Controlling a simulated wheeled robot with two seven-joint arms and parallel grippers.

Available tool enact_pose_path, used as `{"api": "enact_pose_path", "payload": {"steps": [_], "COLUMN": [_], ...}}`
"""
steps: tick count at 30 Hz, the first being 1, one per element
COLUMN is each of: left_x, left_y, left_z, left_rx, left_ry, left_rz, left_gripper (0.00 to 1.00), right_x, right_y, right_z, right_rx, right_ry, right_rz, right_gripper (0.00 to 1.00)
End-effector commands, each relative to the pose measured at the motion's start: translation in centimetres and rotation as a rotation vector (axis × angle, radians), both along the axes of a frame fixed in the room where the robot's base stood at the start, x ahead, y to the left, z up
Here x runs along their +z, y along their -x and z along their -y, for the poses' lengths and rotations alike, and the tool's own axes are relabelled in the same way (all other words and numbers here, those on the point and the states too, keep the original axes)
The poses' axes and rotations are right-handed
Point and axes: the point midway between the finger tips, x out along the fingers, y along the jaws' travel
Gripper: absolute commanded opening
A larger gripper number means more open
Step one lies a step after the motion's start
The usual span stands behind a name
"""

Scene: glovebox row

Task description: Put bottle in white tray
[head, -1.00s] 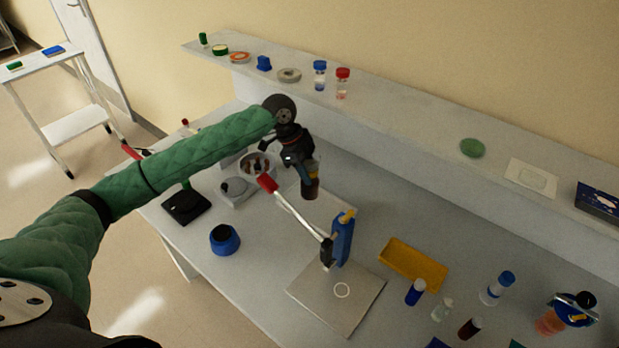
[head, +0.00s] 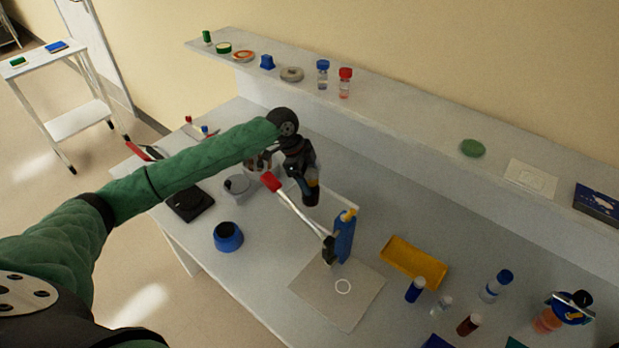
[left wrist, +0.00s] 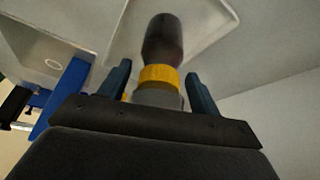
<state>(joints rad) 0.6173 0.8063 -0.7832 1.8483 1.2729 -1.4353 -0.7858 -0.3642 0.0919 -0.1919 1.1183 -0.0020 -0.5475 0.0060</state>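My left gripper (head: 309,182) points down over the work table, shut on a dark brown bottle (head: 311,196). In the left wrist view the bottle (left wrist: 161,40) hangs between the fingers (left wrist: 160,85), its dark body pointing away from me. A yellow band and a grey top sit close between the fingers. The white tray (head: 336,199) lies under and to the right of the bottle; its raised rim (left wrist: 222,22) also shows in the left wrist view. Whether the bottle's base touches the tray is not clear. My right gripper is not in view.
A blue-black pot (head: 228,237) and a black scale (head: 190,204) are at left. A yellow tray (head: 412,262) and several vials are at right. A shelf (head: 405,118) runs behind.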

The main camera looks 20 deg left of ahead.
Motion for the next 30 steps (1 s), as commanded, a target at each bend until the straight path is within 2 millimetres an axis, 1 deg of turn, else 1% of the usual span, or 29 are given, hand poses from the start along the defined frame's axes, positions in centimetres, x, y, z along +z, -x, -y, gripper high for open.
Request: {"api": "enact_pose_path", "payload": {"steps": [5, 8, 12, 21, 27, 30], "left_x": [0.2, 0.7, 2.5, 7.8, 10.2, 10.8], "left_y": [0.0, -0.1, 0.0, 0.0, 0.1, 0.1], "left_z": [-0.1, -0.4, -1.2, -3.4, -4.4, -4.6], "left_rx": [0.0, 0.0, 0.0, 0.001, 0.001, -0.001], "left_ry": [0.0, -0.001, 0.0, -0.001, 0.0, 0.0], "left_rz": [0.0, 0.001, 0.003, 0.003, 0.002, 0.001], "left_gripper": [0.63, 0.63, 0.63, 0.63, 0.63, 0.63], "right_x": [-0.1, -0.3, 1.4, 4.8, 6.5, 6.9], "right_y": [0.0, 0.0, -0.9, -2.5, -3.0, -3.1], "right_z": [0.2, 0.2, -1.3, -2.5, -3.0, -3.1], "right_rx": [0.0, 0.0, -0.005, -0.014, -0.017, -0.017], "right_ry": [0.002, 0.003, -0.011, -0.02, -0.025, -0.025], "right_rz": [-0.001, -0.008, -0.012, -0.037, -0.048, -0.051], "right_gripper": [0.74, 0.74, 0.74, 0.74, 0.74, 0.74]}}
